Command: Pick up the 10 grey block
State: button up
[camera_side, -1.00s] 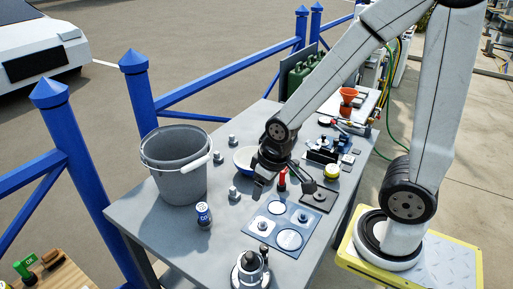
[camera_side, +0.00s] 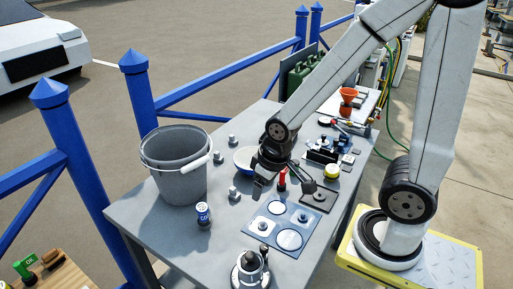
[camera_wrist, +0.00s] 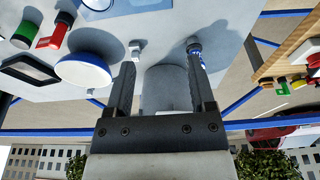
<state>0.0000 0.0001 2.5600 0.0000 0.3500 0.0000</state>
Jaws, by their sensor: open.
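Several small light-grey blocks stand on the grey table: one at the back (camera_side: 232,140), one near the bucket (camera_side: 217,157), and one nearer the front (camera_side: 233,193). I cannot read a 10 on any of them, so I cannot tell which is the 10 block. My gripper (camera_side: 284,184) is above the table, right of these blocks, with nothing held. In the wrist view my gripper (camera_wrist: 160,58) has its fingers spread wide. One grey block (camera_wrist: 137,48) shows just beside the left finger's tip there.
A grey bucket (camera_side: 178,172) stands at the table's left, with a blue-and-white can (camera_side: 203,216) before it. A blue-grey panel (camera_side: 256,240) with round pieces lies in front of my gripper.

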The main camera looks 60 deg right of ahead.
jog(key=shift+r, duration=0.15)
jog(key=shift+c, duration=0.2)
jog(key=shift+w+v, duration=0.55)
jog(key=shift+v, duration=1.9)
jog(key=w+d+m+t+y, duration=0.25)
jog(key=w+d+m, duration=0.35)
jog(key=w+m, duration=0.4)
jog(key=w+d+m+t+y, duration=0.25)
jog(key=w+d+m, duration=0.35)
jog(key=m, duration=0.6)
jog(key=w+d+m+t+h, duration=0.3)
jog(key=d+m, duration=0.4)
jog(key=d, duration=0.3)
jog(key=w+d+m+t+h, duration=0.2)
jog(key=w+d+m+t, duration=0.1)
jog(key=d+m, duration=0.55)
jog(key=shift+n, duration=0.65)
jog(key=f, duration=0.9)
jog(key=d+f, duration=0.1)
jog(key=f, duration=0.4)
jog(key=shift+w+f, duration=0.15)
jog(key=shift+f, duration=0.9)
